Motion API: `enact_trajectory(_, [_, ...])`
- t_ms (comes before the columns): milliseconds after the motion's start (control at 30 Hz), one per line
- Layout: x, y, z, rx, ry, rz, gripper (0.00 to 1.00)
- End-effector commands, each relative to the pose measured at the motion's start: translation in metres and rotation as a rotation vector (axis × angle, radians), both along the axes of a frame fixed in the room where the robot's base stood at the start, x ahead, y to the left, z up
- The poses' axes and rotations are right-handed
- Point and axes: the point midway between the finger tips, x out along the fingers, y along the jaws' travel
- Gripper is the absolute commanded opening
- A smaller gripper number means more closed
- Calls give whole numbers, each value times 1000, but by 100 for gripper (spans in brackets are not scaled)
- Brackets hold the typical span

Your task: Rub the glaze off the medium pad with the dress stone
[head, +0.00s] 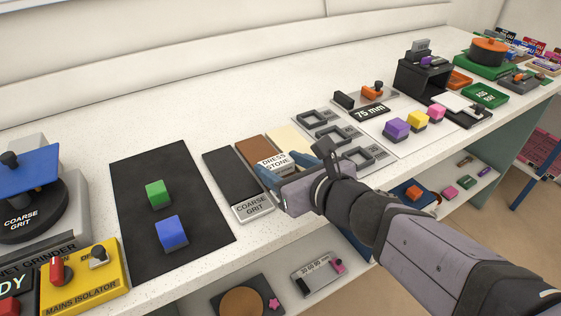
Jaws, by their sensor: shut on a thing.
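The dress stone (273,161) is a pale block with its name on top. My gripper (286,170) has blue fingers and is shut on the stone. It holds the stone over the brown pad (254,148), which I take for the medium pad. That pad's far end shows bare brown; the stone and gripper hide its near end and any label. I cannot tell whether the stone touches the pad, and no glaze can be made out.
The dark coarse grit pad (232,172) lies left of the brown pad, a cream pad (288,139) right of it. Further left, a black mat (165,178) bears a green block (157,193) and a blue block (171,232). Grey square frames (325,134) stand to the right.

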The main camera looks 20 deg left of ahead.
Motion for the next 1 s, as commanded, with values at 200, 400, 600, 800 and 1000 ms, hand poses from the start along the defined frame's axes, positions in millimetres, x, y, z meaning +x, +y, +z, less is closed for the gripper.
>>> enact_trajectory(200, [0, -1, -2, -4, 5, -1, 29])
enact_trajectory(400, [0, 0, 9, -3, 3, -1, 29])
enact_trajectory(600, [0, 0, 26, -1, 1, 0, 29])
enact_trajectory(800, [0, 0, 40, 0, 0, 0, 29])
enact_trajectory(1000, [0, 0, 55, 0, 0, 0, 29])
